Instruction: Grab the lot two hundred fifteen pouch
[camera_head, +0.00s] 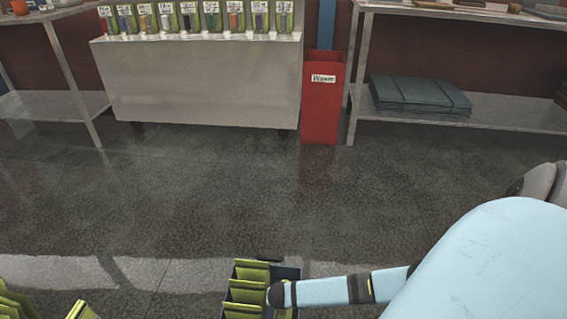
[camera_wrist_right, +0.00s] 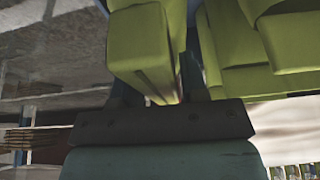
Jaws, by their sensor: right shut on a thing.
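Several olive-green pouches (camera_head: 250,273) stand in a dark blue bin (camera_head: 289,271) at the bottom of the head view. My right gripper (camera_head: 277,296) reaches in from the right and is at the bin's right side, against the pouches. In the right wrist view, the right gripper (camera_wrist_right: 155,90) is shut on a green pouch (camera_wrist_right: 140,45), with its fingers on either side of it. More green pouches (camera_wrist_right: 290,40) are close beside it. No lot number is readable on any pouch. My left gripper is not in view.
More green pouches (camera_head: 14,302) lie at the lower left. A grey filler cabinet (camera_head: 200,85) with a row of labelled hoppers stands at the back. A red bin (camera_head: 322,110) and a metal shelf (camera_head: 500,112) stand to its right. The floor (camera_head: 190,185) between is clear.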

